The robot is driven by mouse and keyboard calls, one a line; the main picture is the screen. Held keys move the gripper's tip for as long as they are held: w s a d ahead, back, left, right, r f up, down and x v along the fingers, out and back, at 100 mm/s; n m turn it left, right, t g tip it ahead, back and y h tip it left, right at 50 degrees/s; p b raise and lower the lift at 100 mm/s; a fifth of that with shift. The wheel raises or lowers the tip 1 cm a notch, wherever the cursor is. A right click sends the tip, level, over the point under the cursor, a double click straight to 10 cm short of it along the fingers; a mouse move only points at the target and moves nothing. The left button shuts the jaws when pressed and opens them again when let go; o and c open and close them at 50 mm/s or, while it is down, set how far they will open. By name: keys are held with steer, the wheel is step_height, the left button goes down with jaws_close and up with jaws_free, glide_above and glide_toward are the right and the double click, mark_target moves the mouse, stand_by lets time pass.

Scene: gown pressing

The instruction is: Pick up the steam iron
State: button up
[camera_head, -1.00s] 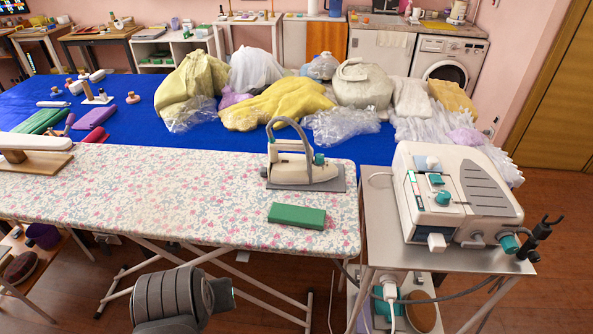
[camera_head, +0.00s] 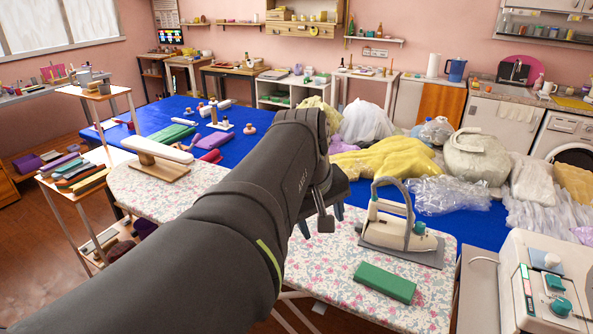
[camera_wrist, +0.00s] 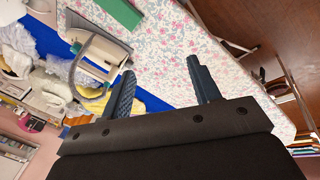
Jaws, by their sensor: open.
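The steam iron (camera_head: 408,232) is cream with a grey looped cord or handle and teal knobs. It rests on a grey plate (camera_head: 372,240) at the right part of the floral ironing board (camera_head: 335,275). My gripper (camera_head: 323,222) is above the board, left of the iron and apart from it. In the wrist view my gripper (camera_wrist: 162,85) shows two dark blue fingers spread wide with nothing between them. The iron (camera_wrist: 103,58) appears there beyond the left finger, partly hidden by it.
A green block (camera_head: 385,282) lies on the board in front of the iron. A sleeve board (camera_head: 157,160) stands at the left end. A steam station (camera_head: 550,285) is at the right. Bagged garments (camera_head: 390,158) lie on the blue table behind.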

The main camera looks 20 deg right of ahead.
steer(key=w+d+r+n+g, duration=0.2)
steer(key=w+d+r+n, duration=0.15)
steer(key=w+d, duration=0.75)
steer(key=n+g, duration=0.3)
steer(key=n, duration=0.2)
glide_toward(400, 213)
steer(key=d+f, duration=0.1)
steer(key=f, duration=0.2)
steer(key=d+f, duration=0.1)
steer(key=f, duration=0.1)
steer(key=shift+s+d+f, duration=0.1)
steer(key=shift+d+f, duration=0.2)
steer(key=shift+d, duration=0.05)
steer(key=shift+x, duration=2.65)
steer(key=shift+a+f, duration=0.1)
steer(key=shift+a, duration=0.05)
steer(key=shift+c, duration=0.5)
jaws_close()
